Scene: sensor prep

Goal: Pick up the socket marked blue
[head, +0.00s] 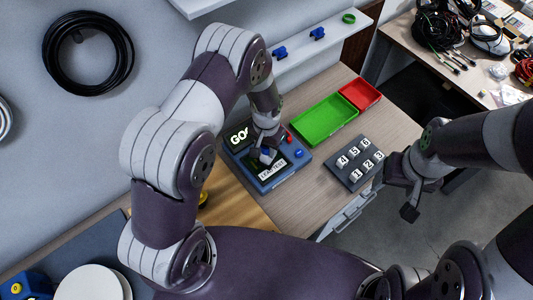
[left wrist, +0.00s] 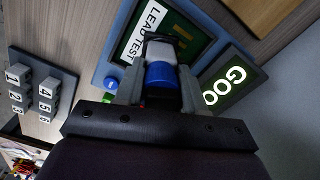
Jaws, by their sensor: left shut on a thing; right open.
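My left gripper (head: 265,153) is over the blue tester labelled "LEAD TEST" (head: 262,186). In the left wrist view my left gripper (left wrist: 160,88) is shut on a socket with a blue band (left wrist: 160,73) and a pale grey upper part. The socket is at the tester's dark green panel (left wrist: 187,35); whether it touches the panel or is clear of it I cannot tell. The lit display (left wrist: 229,85) beside it shows "GOO", the rest cut off. My right gripper (head: 406,190) is open and empty, right of the numbered block.
A dark block with several numbered white pieces (head: 355,162) stands right of the tester. A green tray (head: 324,119) and a red tray (head: 360,94) lie behind. A wall shelf (head: 300,50) holds blue items and a green ring. The bench between tester and numbered block is clear.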

